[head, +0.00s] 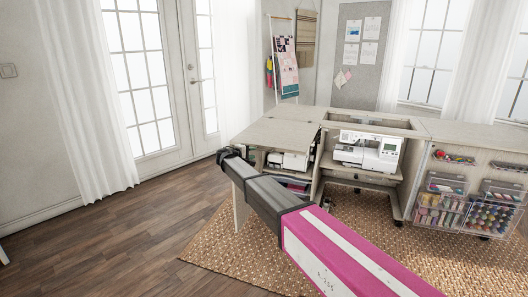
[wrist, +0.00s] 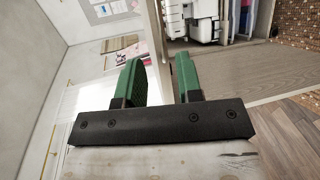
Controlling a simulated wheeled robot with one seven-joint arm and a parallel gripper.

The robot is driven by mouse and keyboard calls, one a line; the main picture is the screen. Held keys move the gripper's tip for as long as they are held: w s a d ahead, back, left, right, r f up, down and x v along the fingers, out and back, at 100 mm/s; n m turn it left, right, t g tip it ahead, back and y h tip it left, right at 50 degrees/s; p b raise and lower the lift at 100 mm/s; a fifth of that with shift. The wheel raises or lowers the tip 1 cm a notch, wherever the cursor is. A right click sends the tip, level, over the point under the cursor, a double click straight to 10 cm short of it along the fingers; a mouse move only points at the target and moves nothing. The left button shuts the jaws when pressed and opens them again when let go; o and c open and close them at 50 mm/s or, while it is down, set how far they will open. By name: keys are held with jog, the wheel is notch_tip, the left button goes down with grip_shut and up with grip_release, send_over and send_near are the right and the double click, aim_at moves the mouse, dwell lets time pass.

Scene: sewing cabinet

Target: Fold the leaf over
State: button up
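The sewing cabinet's left leaf (head: 278,131) lies flat and level in the head view, out to the left of the machine bay. A white sewing machine (head: 372,151) sits uncovered in the bay to its right. My gripper (head: 226,154) is at the leaf's front left corner, with its fingers mostly hidden by my arm in that view. In the wrist view, the two green fingers (wrist: 159,78) stand apart. A pale edge (wrist: 154,35), seemingly the leaf's, runs up from the gap between them. I cannot see clear contact.
The cabinet's right top (head: 485,133) carries clear drawers of thread below it. A pale panel (head: 240,208) stands under the leaf's left side. A woven rug (head: 225,255) lies under the cabinet. Bare wood floor (head: 110,240) is open to the left, before glazed doors.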

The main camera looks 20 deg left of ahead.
jog(key=x, duration=0.9)
jog(key=shift+w+d, duration=0.2)
jog(key=shift+w, duration=0.1)
grip_shut()
